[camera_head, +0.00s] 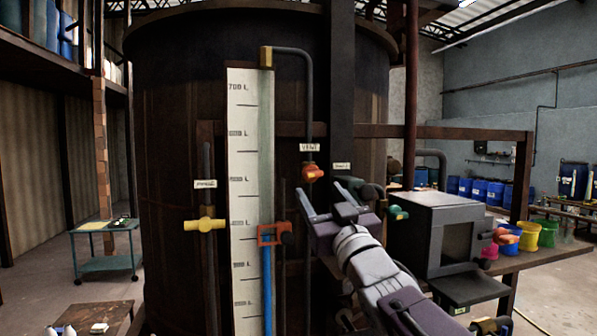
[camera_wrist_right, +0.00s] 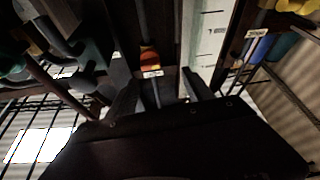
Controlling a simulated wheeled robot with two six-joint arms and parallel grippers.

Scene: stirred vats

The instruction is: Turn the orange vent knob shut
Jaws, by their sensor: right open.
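The orange vent knob (camera_head: 313,173) is on a thin grey pipe at the front of the dark vat, under a small white label reading VENT. My right gripper (camera_head: 320,192) is open and empty, just below the knob in the head view, its fingers pointing toward the vat. In the right wrist view, the scene looks upside down. There the orange knob (camera_wrist_right: 150,57) shows between and beyond the two spread fingers (camera_wrist_right: 154,72), apart from them. My left gripper is not in view.
A yellow valve (camera_head: 205,224) is left of the white litre scale (camera_head: 240,130), which has a red slider (camera_head: 270,235). A green-blue knob (camera_head: 398,213) and a dark box (camera_head: 440,230) are to the right. A vertical dark beam (camera_head: 341,90) stands close by the knob.

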